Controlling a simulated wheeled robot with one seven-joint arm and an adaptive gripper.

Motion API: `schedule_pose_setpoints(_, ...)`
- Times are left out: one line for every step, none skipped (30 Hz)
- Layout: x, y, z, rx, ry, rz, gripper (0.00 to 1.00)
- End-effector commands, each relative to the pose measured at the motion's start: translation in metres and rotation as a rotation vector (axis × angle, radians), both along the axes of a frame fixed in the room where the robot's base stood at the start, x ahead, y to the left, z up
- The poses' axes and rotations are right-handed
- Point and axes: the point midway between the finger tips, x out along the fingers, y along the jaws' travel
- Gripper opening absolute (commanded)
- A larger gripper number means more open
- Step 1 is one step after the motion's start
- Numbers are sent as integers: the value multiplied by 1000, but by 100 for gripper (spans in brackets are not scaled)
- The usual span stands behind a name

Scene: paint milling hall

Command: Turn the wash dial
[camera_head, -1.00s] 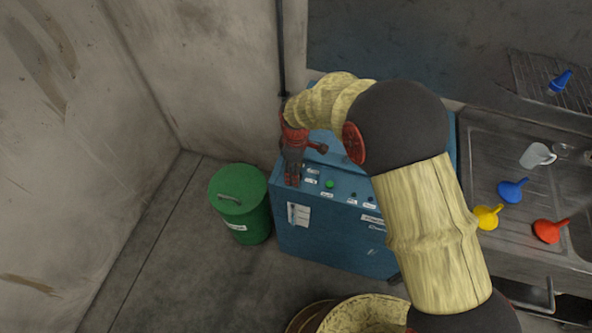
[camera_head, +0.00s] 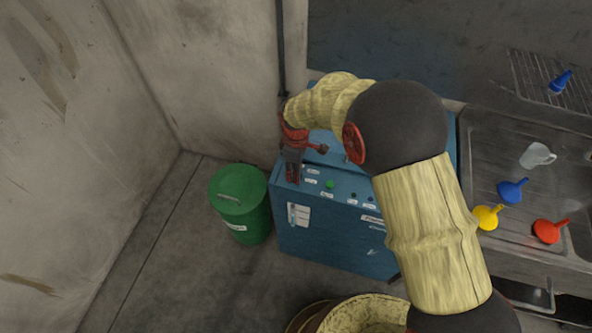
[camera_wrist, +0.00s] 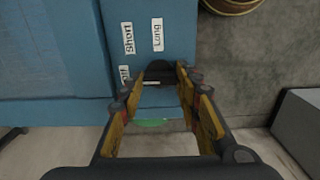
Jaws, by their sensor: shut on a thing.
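The wash dial (camera_wrist: 160,70) is a dark knob on the blue machine's top panel, seen in the wrist view between my fingertips. My gripper (camera_wrist: 163,78) is shut on it, with a finger on each side. In the head view my gripper (camera_head: 292,178) points down at the left end of the blue machine (camera_head: 330,235) and hides the dial. White labels (camera_wrist: 157,35) lie beside the dial; two seem to read "Short" and "Long". The dial's exact pointer direction is unclear.
A green button (camera_head: 329,184) sits right of my gripper on the panel. A green lidded bin (camera_head: 240,205) stands left of the machine. A steel sink (camera_head: 490,150) at right holds blue, yellow and red funnels and a clear jug. Floor at lower left is free.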

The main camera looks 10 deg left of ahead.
Motion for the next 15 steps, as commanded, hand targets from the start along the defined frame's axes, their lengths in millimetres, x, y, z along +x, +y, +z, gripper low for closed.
schedule_pose_setpoints(0, 0, 0, 0, 0, -8, 8)
schedule_pose_setpoints(0, 0, 0, 0, 0, -15, 8)
schedule_pose_setpoints(0, 0, 0, 0, 0, -26, 8)
schedule_pose_setpoints(0, 0, 0, 0, 0, -37, 8)
schedule_pose_setpoints(0, 0, 0, 0, 0, -50, 8)
schedule_pose_setpoints(0, 0, 0, 0, 0, -69, 8)
schedule_pose_setpoints(0, 0, 0, 0, -1, -86, 8)
schedule_pose_setpoints(0, 0, 0, 0, 0, -104, 8)
schedule_pose_setpoints(0, 0, 0, 0, -1, -130, 8)
schedule_pose_setpoints(0, 0, 0, 0, 0, -152, 8)
schedule_pose_setpoints(0, 0, 0, 0, 0, -175, 8)
schedule_pose_setpoints(0, 0, 0, 0, 0, -208, 8)
schedule_pose_setpoints(0, 0, 0, 0, 0, -232, 8)
schedule_pose_setpoints(0, 0, 0, 0, 0, -257, 8)
schedule_pose_setpoints(0, 0, 0, 0, 0, -292, 8)
